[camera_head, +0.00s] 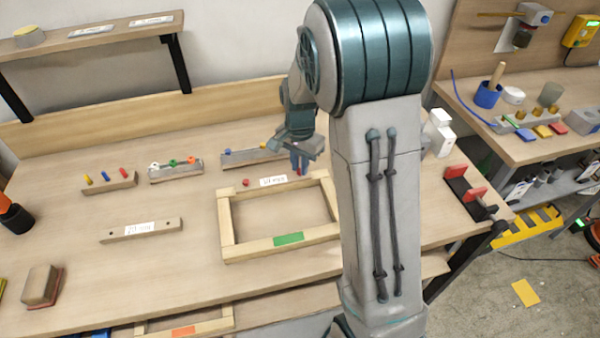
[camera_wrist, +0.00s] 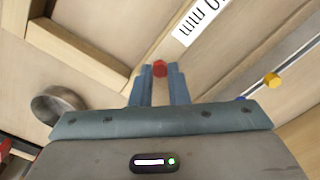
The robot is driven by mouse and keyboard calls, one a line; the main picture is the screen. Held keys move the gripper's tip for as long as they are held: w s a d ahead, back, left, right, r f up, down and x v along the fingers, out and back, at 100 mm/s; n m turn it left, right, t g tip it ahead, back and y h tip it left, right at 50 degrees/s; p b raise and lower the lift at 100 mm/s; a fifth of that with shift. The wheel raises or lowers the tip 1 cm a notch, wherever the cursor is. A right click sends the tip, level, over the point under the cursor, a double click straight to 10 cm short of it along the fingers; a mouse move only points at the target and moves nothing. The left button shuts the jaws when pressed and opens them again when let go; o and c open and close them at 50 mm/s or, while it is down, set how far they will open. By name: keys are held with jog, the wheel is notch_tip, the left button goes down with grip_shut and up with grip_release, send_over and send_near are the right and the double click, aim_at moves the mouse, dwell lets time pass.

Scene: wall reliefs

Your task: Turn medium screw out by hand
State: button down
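A wooden frame (camera_head: 228,222) lies on the bench with a white "20 mm" label (camera_head: 273,181) on its far bar. A red screw head (camera_head: 246,183) shows at that bar's left end. My gripper (camera_head: 299,168) points down over the bar's right end. In the wrist view, a red hexagonal screw head (camera_wrist: 160,68) sits between my fingertips (camera_wrist: 159,74) and fills the gap, so the fingers look shut on it. The screw's shaft is hidden. The label shows partly in the wrist view (camera_wrist: 200,20).
Behind the frame stand racks with coloured screws (camera_head: 108,182), colour-ringed pieces (camera_head: 175,170) and a rack (camera_head: 240,157) near my gripper. A labelled wooden bar (camera_head: 140,230) lies left of the frame. A black holder with red parts (camera_head: 470,192) stands at the right edge.

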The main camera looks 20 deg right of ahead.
jog(key=n, duration=0.4)
jog(key=shift+b, duration=0.3)
jog(key=shift+n, duration=0.6)
jog(key=n, duration=0.3)
jog(key=shift+n, duration=1)
jog(key=n, duration=0.2)
jog(key=shift+r+n, duration=0.1)
jog(key=shift+n, duration=1.5)
